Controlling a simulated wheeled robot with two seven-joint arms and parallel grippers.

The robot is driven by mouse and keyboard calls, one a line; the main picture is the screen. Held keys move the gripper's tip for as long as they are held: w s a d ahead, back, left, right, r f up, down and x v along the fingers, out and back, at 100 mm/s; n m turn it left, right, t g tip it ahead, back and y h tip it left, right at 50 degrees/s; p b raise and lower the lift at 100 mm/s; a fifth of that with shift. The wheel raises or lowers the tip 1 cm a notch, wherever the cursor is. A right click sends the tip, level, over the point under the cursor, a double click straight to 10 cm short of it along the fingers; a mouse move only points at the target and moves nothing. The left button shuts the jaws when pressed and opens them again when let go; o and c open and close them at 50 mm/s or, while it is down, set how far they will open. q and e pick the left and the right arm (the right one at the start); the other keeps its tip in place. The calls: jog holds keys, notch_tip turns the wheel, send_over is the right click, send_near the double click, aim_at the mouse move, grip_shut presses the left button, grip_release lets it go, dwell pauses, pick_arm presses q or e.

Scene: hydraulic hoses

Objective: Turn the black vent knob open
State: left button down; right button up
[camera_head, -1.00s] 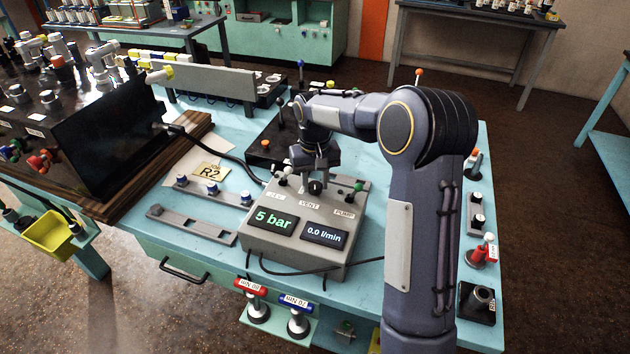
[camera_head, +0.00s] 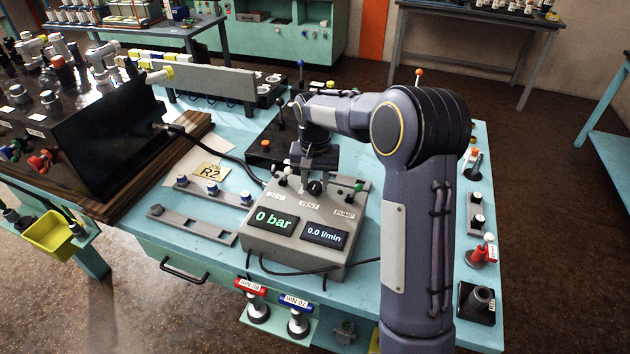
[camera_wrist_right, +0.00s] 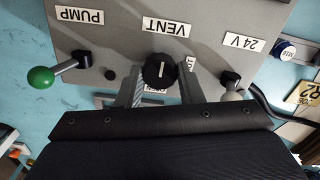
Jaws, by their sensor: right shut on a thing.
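The black vent knob (camera_head: 315,188) sits on top of the grey control box (camera_head: 262,247), by the VENT label. In the right wrist view the round knob (camera_wrist_right: 160,68) has a white pointer line. My right gripper (camera_head: 317,176) comes down from above and is shut on the knob, one finger on each side. The right wrist view also shows the gripper (camera_wrist_right: 160,82) with its fingers flanking the knob. The box's left display (camera_head: 274,219) reads 0 bar and its right display (camera_head: 324,234) reads 0.0 l/min. My left gripper is not in view.
A green-tipped PUMP lever (camera_wrist_right: 42,78) and a pale-tipped 24V lever (camera_wrist_right: 232,96) flank the knob closely. A black hose (camera_head: 215,145) runs behind the box. Red and blue handled fittings (camera_head: 298,302) stand at the table's front edge.

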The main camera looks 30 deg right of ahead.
aim_at(315, 185)
jog(key=o, duration=1)
jog(key=shift+c, duration=0.2)
jog(key=shift+r+b, duration=0.4)
jog(key=shift+r, duration=3.55)
